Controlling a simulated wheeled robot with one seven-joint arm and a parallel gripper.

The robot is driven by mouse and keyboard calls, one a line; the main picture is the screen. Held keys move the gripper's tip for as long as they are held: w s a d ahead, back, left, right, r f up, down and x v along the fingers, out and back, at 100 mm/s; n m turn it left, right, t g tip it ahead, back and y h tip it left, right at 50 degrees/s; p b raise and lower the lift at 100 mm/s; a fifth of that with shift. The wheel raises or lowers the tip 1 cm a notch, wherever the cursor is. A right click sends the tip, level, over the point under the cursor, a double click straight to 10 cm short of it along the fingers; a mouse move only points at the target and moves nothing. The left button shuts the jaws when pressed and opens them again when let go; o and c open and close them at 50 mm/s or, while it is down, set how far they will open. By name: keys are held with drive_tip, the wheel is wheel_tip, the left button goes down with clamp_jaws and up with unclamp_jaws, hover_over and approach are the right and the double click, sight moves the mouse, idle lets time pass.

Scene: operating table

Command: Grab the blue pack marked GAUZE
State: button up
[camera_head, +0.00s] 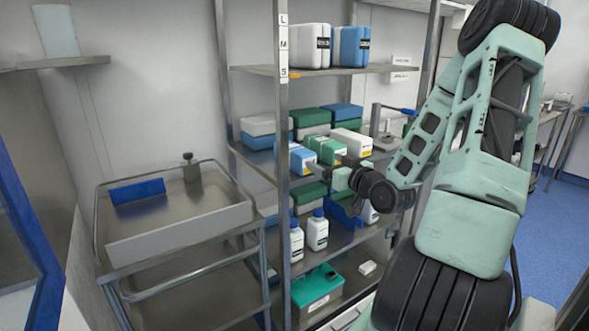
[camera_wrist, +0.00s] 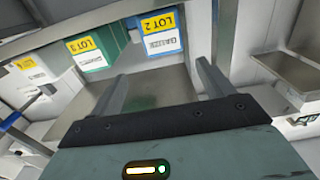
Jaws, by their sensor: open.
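On the middle shelf, a blue and white pack (camera_head: 299,158) stands at the left of the front row. It also shows in the wrist view (camera_wrist: 160,38), with a yellow LOT 2 label and a white label whose word is too blurred to read. My gripper (camera_head: 322,171) is in front of this row, and its fingers also show in the wrist view (camera_wrist: 162,78). The fingers are apart with nothing between them. The blue pack lies beyond the fingertips, roughly in line with the gap. I cannot tell which pack says GAUZE.
A green pack (camera_head: 328,149) and a white pack (camera_head: 352,143) stand beside the blue one. A shelf post (camera_head: 283,120) rises at the left. White bottles (camera_head: 317,230) stand on the shelf below. A metal cart (camera_head: 180,232) stands left; more packs (camera_head: 350,46) sit above.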

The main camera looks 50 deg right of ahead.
approach(299, 149)
drive_tip(key=x, duration=0.2)
drive_tip(key=p+x, duration=0.1)
drive_tip(key=shift+w+d+f, duration=0.1)
drive_tip(key=shift+w+d, duration=0.2)
drive_tip(key=shift+a+p+x, duration=0.15)
drive_tip(key=shift+p+x, duration=0.1)
drive_tip(key=shift+x, duration=1.25)
drive_tip(key=shift+a+p+x, duration=0.15)
drive_tip(key=shift+p+x, duration=0.1)
drive_tip(key=shift+x, duration=1.25)
drive_tip(key=shift+f, duration=0.1)
drive_tip(key=c, duration=1.2)
